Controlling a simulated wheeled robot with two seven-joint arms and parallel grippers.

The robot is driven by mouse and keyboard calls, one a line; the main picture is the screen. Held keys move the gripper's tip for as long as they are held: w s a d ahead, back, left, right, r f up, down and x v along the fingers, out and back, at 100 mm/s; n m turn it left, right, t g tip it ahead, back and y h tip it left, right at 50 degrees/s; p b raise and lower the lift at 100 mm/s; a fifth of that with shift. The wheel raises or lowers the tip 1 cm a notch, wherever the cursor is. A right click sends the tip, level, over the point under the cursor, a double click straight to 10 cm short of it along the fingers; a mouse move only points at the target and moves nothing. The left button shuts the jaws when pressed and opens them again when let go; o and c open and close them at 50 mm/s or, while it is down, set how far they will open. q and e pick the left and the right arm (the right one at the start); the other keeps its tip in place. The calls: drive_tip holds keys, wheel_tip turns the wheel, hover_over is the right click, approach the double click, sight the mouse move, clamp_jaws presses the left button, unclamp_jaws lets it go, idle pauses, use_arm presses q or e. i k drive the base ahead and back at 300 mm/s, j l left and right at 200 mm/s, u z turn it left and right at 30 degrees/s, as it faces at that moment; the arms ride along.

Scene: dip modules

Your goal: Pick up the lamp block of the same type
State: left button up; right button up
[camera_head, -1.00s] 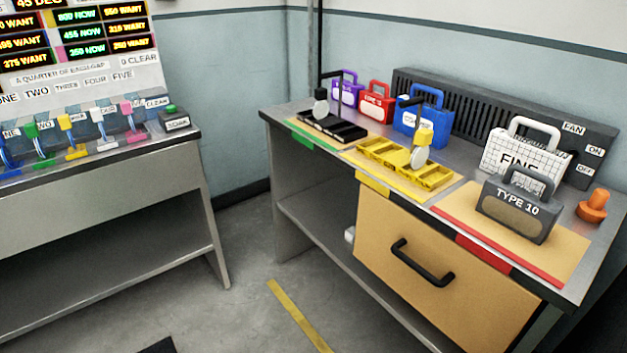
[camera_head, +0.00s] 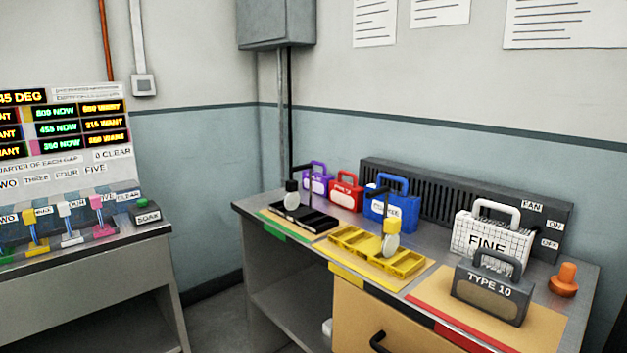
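A dark grey block with a handle, labelled TYPE 10 (camera_head: 490,290), stands upright on the tan mat with a red front edge (camera_head: 450,318), at the right of the bench. A white gridded block labelled FINE (camera_head: 487,238) stands behind it. A purple block (camera_head: 315,182), a red block (camera_head: 346,193) and a blue block (camera_head: 390,208) stand in a row at the back. Their small labels are hard to read. Neither of my grippers shows in the view.
A yellow tray (camera_head: 408,262) and a black tray (camera_head: 318,221) lie on mats further left. An orange knob (camera_head: 564,280) stands at the right end. A black vented panel with a fan switch (camera_head: 555,215) runs behind. A console with coloured levers (camera_head: 70,236) is at left.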

sight(346, 195)
drive_tip(key=i+j+z, duration=0.25)
drive_tip(key=i+j, duration=0.2)
drive_tip(key=i+j+z, duration=0.2)
drive_tip(key=i+j, duration=0.2)
drive_tip(key=j, duration=0.2)
